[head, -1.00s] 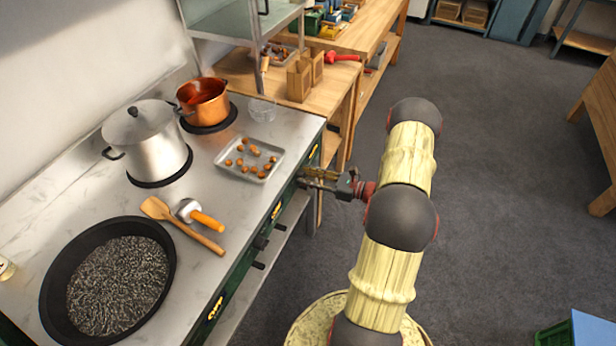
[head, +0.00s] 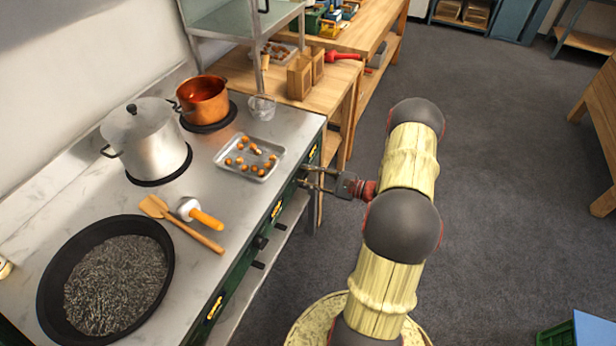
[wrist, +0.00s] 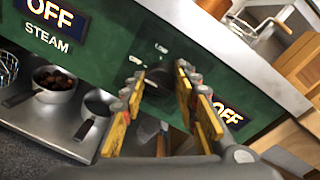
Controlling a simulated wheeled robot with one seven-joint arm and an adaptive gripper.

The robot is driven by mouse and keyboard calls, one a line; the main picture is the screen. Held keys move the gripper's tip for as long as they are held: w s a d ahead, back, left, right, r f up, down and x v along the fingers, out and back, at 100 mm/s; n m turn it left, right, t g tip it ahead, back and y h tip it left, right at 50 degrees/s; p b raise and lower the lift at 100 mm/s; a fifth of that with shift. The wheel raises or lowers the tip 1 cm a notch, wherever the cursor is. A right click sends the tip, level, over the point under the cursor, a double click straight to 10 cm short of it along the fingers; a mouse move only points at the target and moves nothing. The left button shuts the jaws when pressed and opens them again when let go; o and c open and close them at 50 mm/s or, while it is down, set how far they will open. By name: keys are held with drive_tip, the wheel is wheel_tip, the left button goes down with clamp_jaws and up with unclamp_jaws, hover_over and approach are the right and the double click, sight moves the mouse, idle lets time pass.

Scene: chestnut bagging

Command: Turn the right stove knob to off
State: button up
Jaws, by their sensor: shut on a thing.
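My gripper (head: 308,178) reaches the green front of the stove (head: 262,215) near its right end. In the wrist view its two yellow-sided fingers (wrist: 158,76) are shut on the right stove knob (wrist: 155,80), a dark knob mostly hidden between them. The knob's exact angle is hard to read. An OFF sign (wrist: 230,108) shows just right of the fingers, and another sign reading OFF STEAM (wrist: 48,25) is at the upper left of the wrist view.
The stove top holds a silver pot (head: 148,145), a copper pot (head: 205,100), a chestnut tray (head: 249,158) and a wide black pan (head: 160,235). Saucepans (wrist: 55,105) stand on a shelf below.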

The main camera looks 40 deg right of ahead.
idle(0.4)
drive_tip(key=o, duration=1.2)
drive_tip(key=shift+c, duration=0.2)
drive_tip(key=f+v, duration=0.1)
drive_tip(key=v, duration=1.1)
drive_tip(key=shift+r, duration=0.45)
